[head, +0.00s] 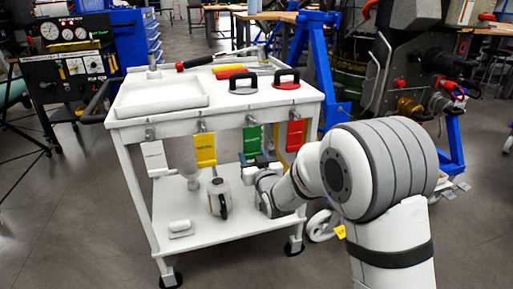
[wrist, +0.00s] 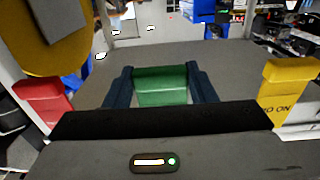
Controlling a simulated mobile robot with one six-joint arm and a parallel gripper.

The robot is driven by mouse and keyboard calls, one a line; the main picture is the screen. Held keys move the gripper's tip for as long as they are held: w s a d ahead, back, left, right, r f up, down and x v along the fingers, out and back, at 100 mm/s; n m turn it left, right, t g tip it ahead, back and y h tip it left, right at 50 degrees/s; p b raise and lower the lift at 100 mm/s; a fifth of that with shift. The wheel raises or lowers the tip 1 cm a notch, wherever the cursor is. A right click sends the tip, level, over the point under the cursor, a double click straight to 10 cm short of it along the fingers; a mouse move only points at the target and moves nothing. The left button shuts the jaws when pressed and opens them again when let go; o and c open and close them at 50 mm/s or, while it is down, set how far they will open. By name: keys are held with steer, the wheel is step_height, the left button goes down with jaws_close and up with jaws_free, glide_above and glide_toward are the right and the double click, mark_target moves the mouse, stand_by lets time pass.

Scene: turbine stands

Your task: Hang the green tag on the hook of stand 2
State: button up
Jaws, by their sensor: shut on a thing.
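The green tag (head: 252,139) is at the front edge of the white cart, just below one of its small hooks (head: 250,118). My gripper (head: 260,162) is at the tag's lower part. In the wrist view, my gripper (wrist: 164,88) is shut on the green tag (wrist: 162,84), its dark fingers on either side of it. I cannot tell whether the tag's top is still on the cart hook. Blue stands (head: 315,65) are behind and right of the cart; no stand number is readable, and I cannot pick out a stand hook.
The cart (head: 225,115) holds a tray (head: 160,97), red- and black-handled tools on top and a kettle-like pot (head: 219,195) below. A yellow tag (head: 205,150) and a red tag (head: 295,134) hang beside the green one. Open floor (head: 70,225) lies left.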

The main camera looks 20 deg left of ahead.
steer(key=c, duration=0.3)
steer(key=shift+c, duration=0.3)
steer(key=shift+s+d, duration=0.4)
steer(key=shift+s, duration=0.2)
steer(key=shift+b+v, duration=0.7)
steer(key=shift+v, duration=0.6)
